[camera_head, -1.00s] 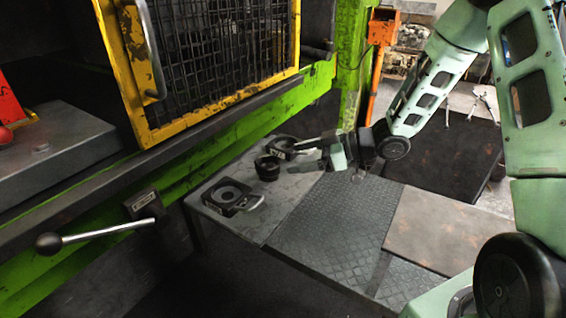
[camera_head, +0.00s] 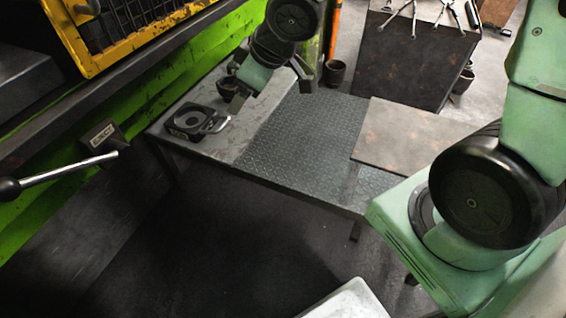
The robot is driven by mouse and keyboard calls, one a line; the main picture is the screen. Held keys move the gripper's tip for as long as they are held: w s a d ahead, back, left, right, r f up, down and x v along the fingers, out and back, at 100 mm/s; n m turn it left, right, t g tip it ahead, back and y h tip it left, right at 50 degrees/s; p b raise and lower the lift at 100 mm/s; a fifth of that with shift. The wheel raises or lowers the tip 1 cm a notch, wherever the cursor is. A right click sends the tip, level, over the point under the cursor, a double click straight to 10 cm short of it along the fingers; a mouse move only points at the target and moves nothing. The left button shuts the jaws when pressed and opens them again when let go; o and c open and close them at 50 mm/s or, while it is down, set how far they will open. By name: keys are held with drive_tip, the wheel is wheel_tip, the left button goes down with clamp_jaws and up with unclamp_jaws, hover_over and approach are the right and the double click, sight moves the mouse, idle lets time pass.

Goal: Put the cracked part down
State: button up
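My gripper (camera_head: 268,90) hangs over the back part of the steel bench, with its two fingers spread apart and pointing downward. I see nothing held between them. A small dark round part (camera_head: 227,87) sits on the bench just left of the gripper, partly hidden behind the near finger; I cannot tell whether it is cracked or whether the finger touches it. A black square holder (camera_head: 196,121) with a round recess and a light handle lies nearer on the bench. A second holder at the back is mostly hidden by my gripper.
The bench (camera_head: 262,118) has a clear plain strip and a clear tread-plate top (camera_head: 310,135). A brown plate (camera_head: 405,135) covers its right side. The green press and yellow mesh guard (camera_head: 120,30) border the left, with an eject lever (camera_head: 60,172). A dark table (camera_head: 415,55) holds tongs.

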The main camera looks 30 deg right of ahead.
drive_tip(key=s+a+r+g+h, duration=0.1)
drive_tip(key=s+a+g, duration=0.1)
drive_tip(key=s, duration=0.9)
drive_tip(key=s+a+g+h, duration=0.1)
drive_tip(key=s+a+g, duration=0.1)
drive_tip(key=s, duration=0.9)
drive_tip(key=shift+s+a+r+m+g, duration=0.2)
drive_tip(key=shift+a+r+m+g, duration=0.2)
drive_tip(key=shift+g, duration=0.5)
